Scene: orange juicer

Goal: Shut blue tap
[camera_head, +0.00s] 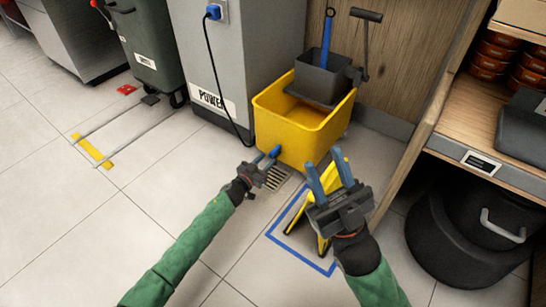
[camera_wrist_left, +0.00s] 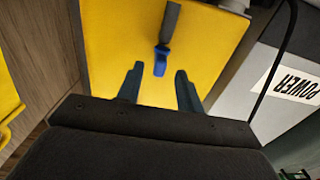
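The blue tap (camera_wrist_left: 161,60) hangs from a grey spout (camera_wrist_left: 171,20) on the front of the yellow mop bucket (camera_head: 290,125). In the head view the tap (camera_head: 275,152) shows low on the bucket, at my left gripper's fingertips. My left gripper (camera_head: 267,157) is open, and its fingers also show in the left wrist view (camera_wrist_left: 160,80), apart and on either side of the tap's line. The tap lies just beyond the fingertips, with nothing held. My right gripper (camera_head: 330,172) is open and empty, to the right of the tap and in front of a yellow floor sign.
The yellow folding sign (camera_head: 298,213) stands within a blue floor outline (camera_head: 285,240), partly hidden by my right gripper. A floor drain (camera_head: 278,176) lies below the tap. A grey POWER cabinet (camera_head: 235,60) with a hanging cable stands left. A black bin (camera_head: 465,225) and wooden shelf stand right.

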